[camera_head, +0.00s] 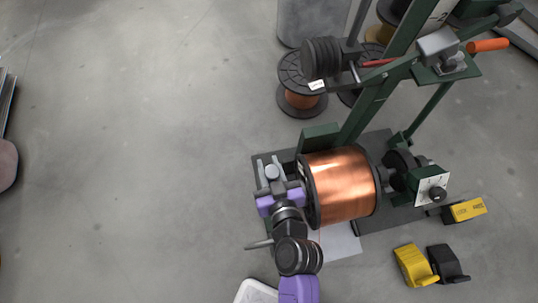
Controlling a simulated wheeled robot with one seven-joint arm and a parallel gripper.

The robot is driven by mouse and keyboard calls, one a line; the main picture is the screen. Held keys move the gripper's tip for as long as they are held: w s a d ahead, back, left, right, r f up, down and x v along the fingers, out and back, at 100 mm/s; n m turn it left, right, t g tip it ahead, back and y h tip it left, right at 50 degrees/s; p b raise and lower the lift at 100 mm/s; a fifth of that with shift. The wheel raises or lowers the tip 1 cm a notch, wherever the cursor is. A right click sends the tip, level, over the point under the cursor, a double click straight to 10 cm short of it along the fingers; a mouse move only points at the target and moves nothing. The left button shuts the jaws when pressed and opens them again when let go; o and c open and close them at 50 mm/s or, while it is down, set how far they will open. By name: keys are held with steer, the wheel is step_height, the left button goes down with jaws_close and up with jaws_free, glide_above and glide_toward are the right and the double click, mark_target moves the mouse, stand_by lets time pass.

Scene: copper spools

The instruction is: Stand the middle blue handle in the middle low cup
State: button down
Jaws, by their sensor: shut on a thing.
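I cannot tell whether this piece is a handle. No clearly blue handle and no low cup can be made out. The gripper and my arm hide part of the dark base plate (380,216) under the spool.
The spool sits in a green winding machine (367,113) with a dial box (431,190). A smaller spool (299,97) stands behind. Yellow (412,266) and black (446,264) pieces lie at lower right. A white tray (250,292) is at the bottom.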

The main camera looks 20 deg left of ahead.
steer(key=shift+f+b, duration=0.35)
steer(key=shift+f, duration=0.25)
steer(key=c, duration=1.1)
jaws_free()
steer(key=shift+r, duration=0.1)
steer(key=shift+o, duration=0.2)
steer(key=s+d+r+m+t+h+p, duration=0.1)
steer(key=s+d+r+m+h, duration=0.25)
steer(key=s+d, duration=0.45)
steer(key=s+d+r+m+t+h+p, duration=0.15)
steer(key=s+d+r, duration=0.3)
steer(key=d, duration=0.85)
steer(key=s+d+r+m+t+h, duration=0.2)
steer(key=s+d+r+m+h, duration=0.15)
steer(key=s+d+r, duration=0.5)
step_height(320, 180, up, 35)
steer(key=w+d+p, duration=0.1)
steer(key=p, duration=3.1)
steer(key=shift+w+r+n, duration=0.2)
steer(key=shift+n, duration=0.15)
